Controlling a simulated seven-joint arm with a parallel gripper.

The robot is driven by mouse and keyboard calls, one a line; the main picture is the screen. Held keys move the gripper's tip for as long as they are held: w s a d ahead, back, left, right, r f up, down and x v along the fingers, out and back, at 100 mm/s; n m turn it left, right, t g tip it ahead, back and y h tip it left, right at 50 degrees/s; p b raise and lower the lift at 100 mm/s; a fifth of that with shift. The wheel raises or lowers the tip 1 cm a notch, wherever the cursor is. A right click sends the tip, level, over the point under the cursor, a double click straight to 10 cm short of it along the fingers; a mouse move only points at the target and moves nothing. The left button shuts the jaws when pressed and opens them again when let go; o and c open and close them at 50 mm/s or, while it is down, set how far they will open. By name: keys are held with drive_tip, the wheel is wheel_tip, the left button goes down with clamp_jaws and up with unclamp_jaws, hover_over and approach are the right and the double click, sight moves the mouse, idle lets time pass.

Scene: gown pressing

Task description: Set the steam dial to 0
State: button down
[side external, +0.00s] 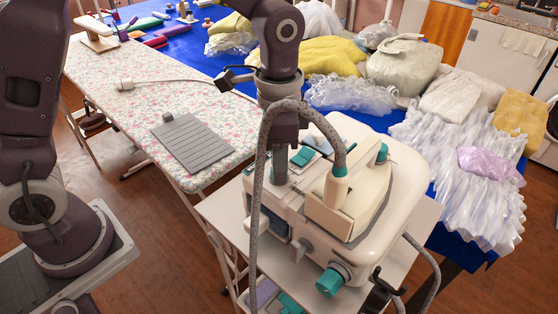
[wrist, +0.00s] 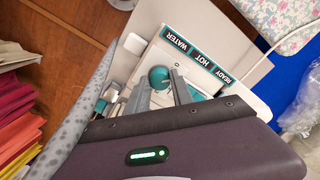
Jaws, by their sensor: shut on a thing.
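The white steam station (side external: 395,200) with teal parts stands on a small white table. In the wrist view, a round teal knob (wrist: 159,75), which looks like the steam dial, sits on its panel beside the labels WATER, HOT and READY. My gripper (wrist: 160,84) points down at the panel, its two grey fingers closed on either side of this knob. In the side view my gripper (side external: 280,172) hides the knob. No numbers or pointer on the dial can be read. Another teal knob (side external: 332,281) is on the station's front corner.
A cream iron (side external: 345,195) rests on top of the station, close to my gripper. Its grey hose (side external: 258,190) loops up beside my wrist. A flowered ironing board (side external: 150,110) with a grey ribbed pad (side external: 192,147) is at left. Bagged garments (side external: 405,65) lie behind on blue cloth.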

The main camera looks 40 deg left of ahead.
drive_tip(key=shift+n, duration=1.9)
drive_tip(key=c, duration=1.1)
unclamp_jaws()
wheel_tip(320, 180, up, 6)
drive_tip(key=shift+r, duration=0.55)
